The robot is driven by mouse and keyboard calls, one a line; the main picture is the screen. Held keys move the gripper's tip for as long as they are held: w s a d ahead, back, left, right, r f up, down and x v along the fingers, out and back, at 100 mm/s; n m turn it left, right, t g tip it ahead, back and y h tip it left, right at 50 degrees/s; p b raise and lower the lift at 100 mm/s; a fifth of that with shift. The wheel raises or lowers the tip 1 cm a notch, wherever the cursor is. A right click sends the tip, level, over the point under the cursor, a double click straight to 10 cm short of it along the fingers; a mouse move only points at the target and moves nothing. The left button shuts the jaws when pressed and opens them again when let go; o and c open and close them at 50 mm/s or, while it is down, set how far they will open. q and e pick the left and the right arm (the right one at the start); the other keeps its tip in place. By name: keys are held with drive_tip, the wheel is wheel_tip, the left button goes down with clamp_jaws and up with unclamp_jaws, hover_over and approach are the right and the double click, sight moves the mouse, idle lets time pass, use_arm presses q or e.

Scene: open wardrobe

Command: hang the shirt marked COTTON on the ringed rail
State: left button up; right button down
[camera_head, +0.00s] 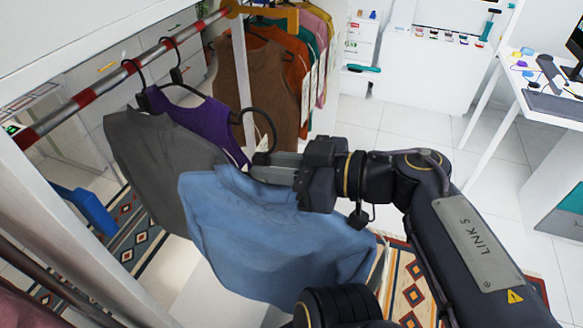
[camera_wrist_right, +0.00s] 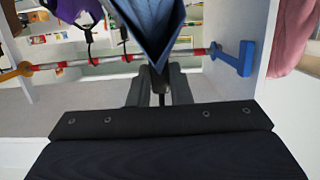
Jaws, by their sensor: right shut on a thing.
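My right gripper (camera_head: 264,163) is shut on the hanger (camera_head: 262,122) of a blue shirt (camera_head: 262,228). The shirt hangs below and left of the gripper; no COTTON mark is readable. The hanger's dark hook curves up, clear of the rail. The red-and-white ringed rail (camera_head: 97,90) runs up and left of the shirt. In the right wrist view, the blue shirt (camera_wrist_right: 152,28) lies in front of the fingers (camera_wrist_right: 160,92), and the ringed rail (camera_wrist_right: 128,57) crosses behind it. My left gripper is not in view.
A grey shirt (camera_head: 150,150) and a purple top (camera_head: 205,122) hang on the ringed rail, close to the blue shirt. Brown (camera_head: 262,88) and other garments hang farther back. A blue bracket (camera_wrist_right: 238,60) holds one rail end. White wardrobe panels (camera_head: 45,215) flank the space.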

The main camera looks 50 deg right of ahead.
drive_tip(key=x, duration=0.3)
drive_tip(key=r+x, duration=0.1)
drive_tip(key=x, duration=0.2)
drive_tip(key=r+x, duration=0.1)
drive_tip(key=x, duration=0.2)
drive_tip(key=shift+w+a, duration=0.15)
drive_tip(key=x, duration=0.4)
drive_tip(key=shift+w+a+r, duration=0.1)
drive_tip(key=shift+w+r, duration=0.05)
drive_tip(key=shift+r, duration=0.2)
drive_tip(key=r+b+x, duration=0.2)
drive_tip(key=x, duration=0.9)
drive_tip(key=w+r+b+x, duration=0.1)
drive_tip(key=r+b+x, duration=0.1)
drive_tip(key=x, duration=0.8)
drive_tip(key=shift+w+a+r+b, duration=0.3)
drive_tip(key=shift+a+r+b, duration=0.1)
drive_tip(key=shift+b, duration=0.15)
drive_tip(key=shift+f, duration=0.2)
idle(0.4)
drive_tip(key=shift+f+b, duration=1.35)
drive_tip(key=shift+b, duration=0.15)
drive_tip(key=shift+f+b, duration=0.4)
drive_tip(key=shift+f, duration=0.1)
